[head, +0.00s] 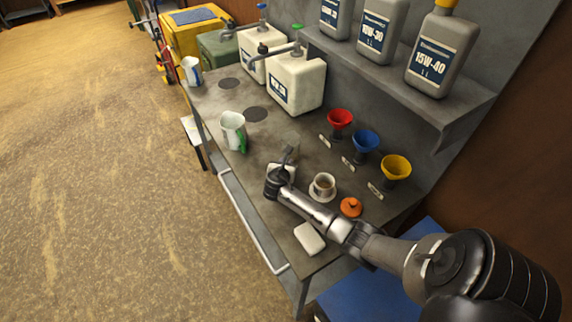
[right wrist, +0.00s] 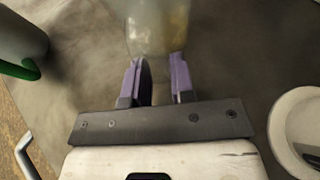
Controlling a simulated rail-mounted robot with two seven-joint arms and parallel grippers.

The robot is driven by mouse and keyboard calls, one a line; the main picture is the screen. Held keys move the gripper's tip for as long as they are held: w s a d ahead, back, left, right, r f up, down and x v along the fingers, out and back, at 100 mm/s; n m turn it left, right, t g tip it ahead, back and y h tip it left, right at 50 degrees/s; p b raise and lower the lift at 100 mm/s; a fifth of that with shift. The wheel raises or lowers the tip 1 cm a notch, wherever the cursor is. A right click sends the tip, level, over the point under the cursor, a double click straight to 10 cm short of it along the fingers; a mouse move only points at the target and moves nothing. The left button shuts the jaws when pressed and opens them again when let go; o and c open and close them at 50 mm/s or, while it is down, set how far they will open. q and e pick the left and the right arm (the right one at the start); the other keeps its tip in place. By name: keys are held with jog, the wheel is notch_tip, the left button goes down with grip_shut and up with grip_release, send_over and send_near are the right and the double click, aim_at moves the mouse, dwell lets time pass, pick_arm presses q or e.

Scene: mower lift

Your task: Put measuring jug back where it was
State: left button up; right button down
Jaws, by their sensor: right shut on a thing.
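A white measuring jug with a green handle (head: 231,128) stands upright on the bench, left of my right gripper (head: 287,155). Its side and green handle show at the left edge in the right wrist view (right wrist: 20,45). Another white jug with a blue handle (head: 191,71) stands at the bench's far left end. In the right wrist view my right gripper (right wrist: 157,80) has its two purple fingers on a clear, see-through vessel (right wrist: 158,25). The vessel shows faintly in the head view (head: 291,141); I cannot tell whether it touches the bench. My left gripper is not in view.
White canisters (head: 296,82) stand behind. Dark round marks (head: 255,114) lie bare.

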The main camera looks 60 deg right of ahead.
jog(key=c, duration=1.4)
grip_release()
jog(key=shift+f, duration=0.1)
jog(key=o, duration=0.4)
jog(key=shift+a+r, duration=0.15)
jog(key=shift+r, duration=0.15)
jog(key=p+v, duration=0.2)
jog(key=v, duration=0.7)
jog(key=shift+s+a+r, duration=0.1)
jog(key=shift+s+a, duration=0.05)
jog(key=shift+a, duration=0.15)
jog(key=shift+v, duration=0.85)
